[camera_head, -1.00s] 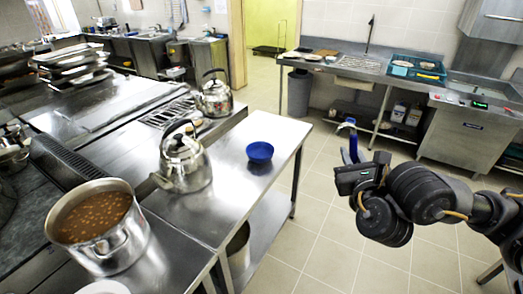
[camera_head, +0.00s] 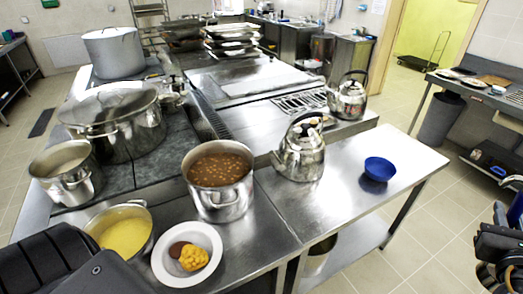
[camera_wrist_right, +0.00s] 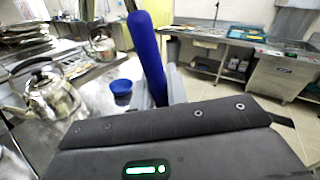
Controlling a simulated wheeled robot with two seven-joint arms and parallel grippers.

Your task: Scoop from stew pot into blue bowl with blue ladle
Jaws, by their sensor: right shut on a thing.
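The stew pot (camera_head: 218,205) is a steel pot of brown stew with orange bits, near the middle of the head view. The blue bowl (camera_head: 379,169) sits on the steel table to its right, and it also shows in the wrist view (camera_wrist_right: 121,92). My right gripper (camera_head: 498,218), at the right edge of the head view, is shut on the blue ladle (camera_head: 516,210). The ladle's thick blue handle (camera_wrist_right: 147,55) rises from the fingers in the wrist view; its scoop is not visible. Dark parts of my left arm show at lower left; its fingers are hidden.
Two steel kettles (camera_head: 301,150) (camera_head: 347,99) stand behind the pot and bowl. A pot of yellow soup (camera_head: 134,208) and a white plate of food (camera_head: 213,241) are in front. More large pots stand at left. The table around the bowl is clear.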

